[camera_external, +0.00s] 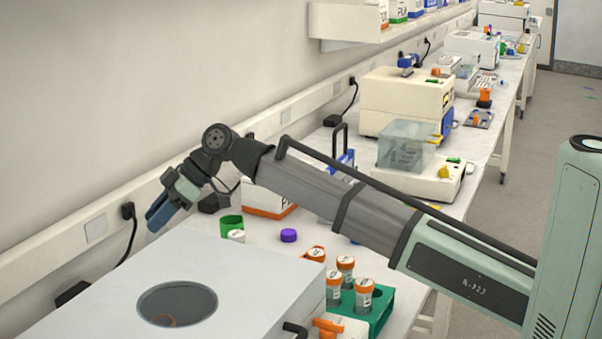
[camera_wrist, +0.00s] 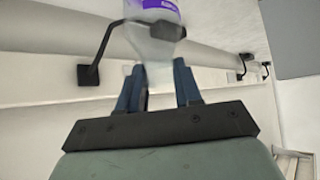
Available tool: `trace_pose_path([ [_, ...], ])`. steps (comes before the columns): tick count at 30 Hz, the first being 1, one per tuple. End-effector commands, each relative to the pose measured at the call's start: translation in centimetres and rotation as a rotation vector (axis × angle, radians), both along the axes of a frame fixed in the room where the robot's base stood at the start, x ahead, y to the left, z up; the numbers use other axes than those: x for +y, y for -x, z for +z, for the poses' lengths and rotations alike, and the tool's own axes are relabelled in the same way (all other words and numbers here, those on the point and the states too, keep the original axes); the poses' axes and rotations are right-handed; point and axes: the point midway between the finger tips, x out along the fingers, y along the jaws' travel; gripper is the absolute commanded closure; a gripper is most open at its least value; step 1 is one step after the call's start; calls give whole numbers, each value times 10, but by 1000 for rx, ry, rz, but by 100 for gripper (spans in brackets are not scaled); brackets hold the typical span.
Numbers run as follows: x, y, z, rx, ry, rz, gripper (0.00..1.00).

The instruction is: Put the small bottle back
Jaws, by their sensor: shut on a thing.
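My gripper (camera_external: 160,214) is raised at the left, near the wall and above the far edge of the light grey box. In the wrist view, its two blue fingers (camera_wrist: 158,82) are closed around a translucent, whitish small bottle (camera_wrist: 154,48). A purple band or label shows at the bottle's far end, cut by the top edge of the picture. In the external view I cannot make out the bottle at the gripper.
The light grey box (camera_external: 245,268) has a round opening (camera_external: 178,303) in its top. A green rack (camera_external: 379,315) holds orange-capped bottles (camera_external: 362,297). A purple cap (camera_external: 289,235) and a green ring-shaped holder (camera_external: 230,224) are on the bench. The wall and its cable trunking are close behind.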

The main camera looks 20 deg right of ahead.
Motion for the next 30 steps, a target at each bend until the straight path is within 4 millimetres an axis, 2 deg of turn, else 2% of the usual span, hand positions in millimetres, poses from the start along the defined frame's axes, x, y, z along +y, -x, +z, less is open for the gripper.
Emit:
trace_pose_path([
  [5, 0, 0, -11, -1, -1, -1, 100],
  [13, 0, 0, -40, 0, -1, -1, 100],
  [26, 0, 0, -45, -1, -1, -1, 100],
  [27, 0, 0, -45, -2, -1, -1, 64],
  [30, 0, 0, -45, -2, -1, -1, 55],
])
